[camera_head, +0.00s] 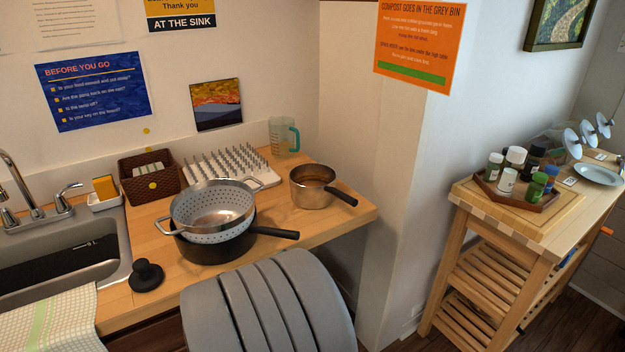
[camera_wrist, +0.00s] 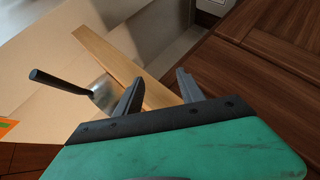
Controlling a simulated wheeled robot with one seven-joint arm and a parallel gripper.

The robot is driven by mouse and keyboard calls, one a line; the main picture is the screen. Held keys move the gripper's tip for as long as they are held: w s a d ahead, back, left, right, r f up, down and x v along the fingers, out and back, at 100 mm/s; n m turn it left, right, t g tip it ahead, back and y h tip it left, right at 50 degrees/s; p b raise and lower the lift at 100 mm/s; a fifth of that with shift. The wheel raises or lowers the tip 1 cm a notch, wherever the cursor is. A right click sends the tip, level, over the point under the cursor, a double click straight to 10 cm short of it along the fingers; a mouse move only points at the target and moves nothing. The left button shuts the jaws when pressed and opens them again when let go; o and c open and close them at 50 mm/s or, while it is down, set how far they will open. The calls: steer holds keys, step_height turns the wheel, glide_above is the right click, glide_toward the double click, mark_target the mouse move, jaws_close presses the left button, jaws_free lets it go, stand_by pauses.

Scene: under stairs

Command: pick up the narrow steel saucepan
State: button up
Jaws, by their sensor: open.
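The narrow steel saucepan (camera_head: 309,190) stands upright on the right part of the wooden counter in the head view. Its black handle points to the lower right, over the counter near the front edge. In the wrist view a steel pan (camera_wrist: 103,97) with a dark handle shows at the left, partly hidden behind one finger; it looks like the same saucepan. My gripper (camera_wrist: 159,76) is open, with nothing between its fingers. It is apart from the pan, with the counter edge beyond the fingers. The gripper is not visible in the head view.
Left of the saucepan, a steel colander (camera_head: 212,208) sits in a wider dark pan (camera_head: 215,248) whose handle points right. A spiked white drying rack (camera_head: 232,168) and a measuring jug (camera_head: 283,137) stand behind. A wall corner (camera_head: 390,200) borders the counter's right end.

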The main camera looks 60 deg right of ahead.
steer(key=s+d+r+n+h, duration=0.4)
steer(key=s+d+r+h, duration=0.1)
steer(key=s+d+r, duration=0.15)
steer(key=n+t+h+p, duration=0.1)
steer(key=n+t, duration=0.1)
steer(key=n, duration=0.2)
glide_toward(336, 196)
steer(key=p+x, duration=0.5)
steer(key=x, duration=0.5)
steer(key=shift+s+d+r, duration=0.1)
steer(key=shift+d, duration=0.25)
steer(key=shift+w+d, duration=0.2)
steer(key=shift+d, duration=0.2)
steer(key=shift+h, duration=0.3)
steer(key=shift+c, duration=0.4)
jaws_close()
steer(key=shift+a, duration=0.1)
